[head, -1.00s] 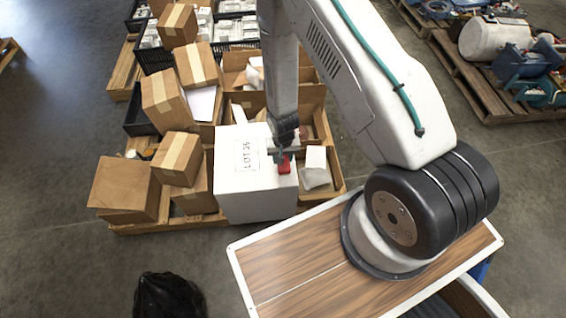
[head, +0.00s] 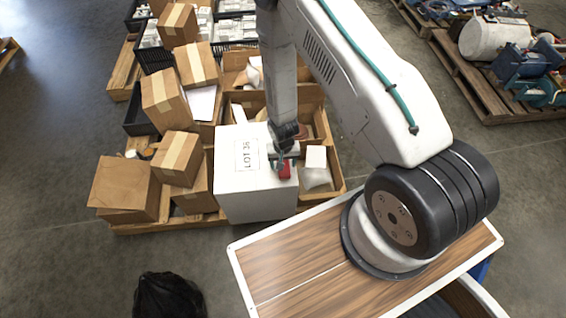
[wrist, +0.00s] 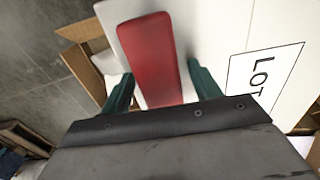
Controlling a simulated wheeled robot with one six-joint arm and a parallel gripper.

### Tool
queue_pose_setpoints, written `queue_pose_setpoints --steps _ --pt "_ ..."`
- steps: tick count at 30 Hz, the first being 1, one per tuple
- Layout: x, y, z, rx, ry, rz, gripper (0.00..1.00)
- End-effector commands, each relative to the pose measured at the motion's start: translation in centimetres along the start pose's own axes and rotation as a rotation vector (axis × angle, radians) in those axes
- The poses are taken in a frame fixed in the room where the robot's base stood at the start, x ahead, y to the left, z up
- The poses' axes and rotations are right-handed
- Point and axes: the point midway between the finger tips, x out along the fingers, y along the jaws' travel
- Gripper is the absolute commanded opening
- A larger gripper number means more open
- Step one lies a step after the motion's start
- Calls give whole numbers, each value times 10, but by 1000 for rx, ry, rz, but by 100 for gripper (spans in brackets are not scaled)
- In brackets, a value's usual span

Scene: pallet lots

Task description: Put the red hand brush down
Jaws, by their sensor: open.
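The red hand brush (wrist: 151,55) shows in the wrist view as a long red block lying on top of the white box marked LOT 36 (head: 253,203). In the head view only a small red part of the brush (head: 284,170) shows, near the box's right edge, with my gripper partly covering it. My gripper (wrist: 160,85) is open. Its two green fingers stand on either side of the brush, with a gap visible on each side. The head view shows my gripper (head: 280,160) just above the box top. The brush's near end is hidden behind the gripper body.
Cardboard boxes (head: 181,158) are stacked left of the white box. My wood-patterned deck is in front. A black bag (head: 170,296) lies on the floor, with free floor around it.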

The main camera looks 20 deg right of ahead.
Motion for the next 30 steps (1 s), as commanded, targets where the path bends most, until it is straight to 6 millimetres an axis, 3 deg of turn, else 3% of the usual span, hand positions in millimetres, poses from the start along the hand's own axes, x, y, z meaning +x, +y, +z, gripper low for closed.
queue_pose_setpoints --steps 15,21,27,30 --pt "-93 0 -1 0 4 -1 62" --pt "-114 0 0 0 2 0 62" --pt "-122 0 -1 -1 2 0 62" --pt "-139 -2 -7 -8 9 -3 62"
